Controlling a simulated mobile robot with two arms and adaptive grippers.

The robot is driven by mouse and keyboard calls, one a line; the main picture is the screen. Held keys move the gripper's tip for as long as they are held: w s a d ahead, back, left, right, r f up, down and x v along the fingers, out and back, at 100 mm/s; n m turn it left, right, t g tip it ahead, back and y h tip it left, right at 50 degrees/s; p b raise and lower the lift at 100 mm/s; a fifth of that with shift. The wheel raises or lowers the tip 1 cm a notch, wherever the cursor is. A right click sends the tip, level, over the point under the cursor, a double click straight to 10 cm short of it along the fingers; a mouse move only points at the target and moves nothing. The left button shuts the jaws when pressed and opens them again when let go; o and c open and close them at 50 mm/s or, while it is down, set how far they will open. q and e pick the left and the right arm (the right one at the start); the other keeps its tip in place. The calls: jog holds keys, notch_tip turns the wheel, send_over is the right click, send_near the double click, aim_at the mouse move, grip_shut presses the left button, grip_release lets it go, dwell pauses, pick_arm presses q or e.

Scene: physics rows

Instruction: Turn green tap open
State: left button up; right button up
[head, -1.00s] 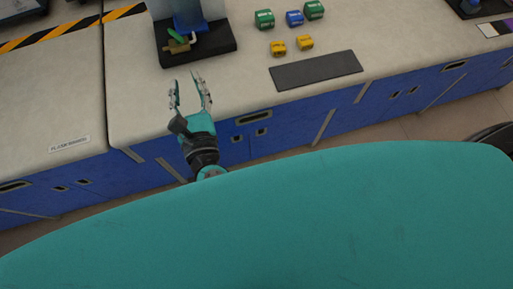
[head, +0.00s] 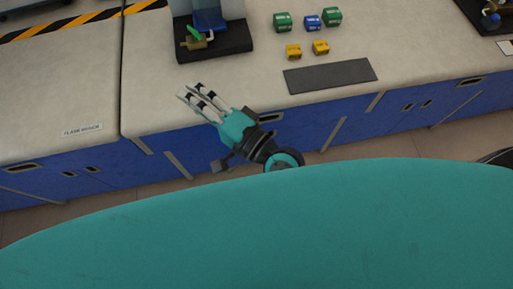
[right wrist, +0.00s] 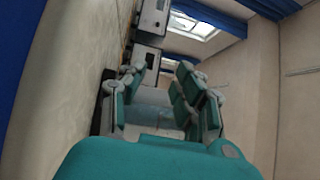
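The green tap handle (head: 194,33) sits on a brass valve (head: 190,45) on a dark base plate (head: 228,47) at the back left of the counter in the head view. A blue container stands behind it. My right gripper (head: 190,91) is in front of the base plate, near the counter's front edge, clearly apart from the tap. Its fingers point up and left, and it is open and empty. In the right wrist view the gripper (right wrist: 158,90) shows its teal fingers spread with nothing between them; the tap cannot be made out there. My left gripper is not in view.
Green blocks (head: 282,22), a blue block (head: 312,23) and yellow blocks (head: 293,52) stand right of the base plate. A flat dark mat (head: 330,76) lies in front of them. The counter (head: 150,85) left of the gripper is bare. Blue cabinets (head: 340,128) run below.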

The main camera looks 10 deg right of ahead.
jog(key=s+d+f+n+g+h, duration=0.1)
jog(key=d+f+n+g+h, duration=0.1)
jog(key=f, duration=0.5)
jog(key=s+d+f+n+g+h, duration=0.2)
jog(key=d+f+n+g, duration=0.1)
jog(key=f, duration=0.4)
jog(key=s+d+f+n+g+h+p, duration=0.1)
jog(key=d+f+n+g+h, duration=0.1)
jog(key=d+f+n, duration=0.2)
jog(key=shift+s+d+f+g+h, duration=0.35)
jog(key=shift+d+f, duration=0.75)
jog(key=shift+f, duration=0.8)
jog(key=shift+w, duration=0.1)
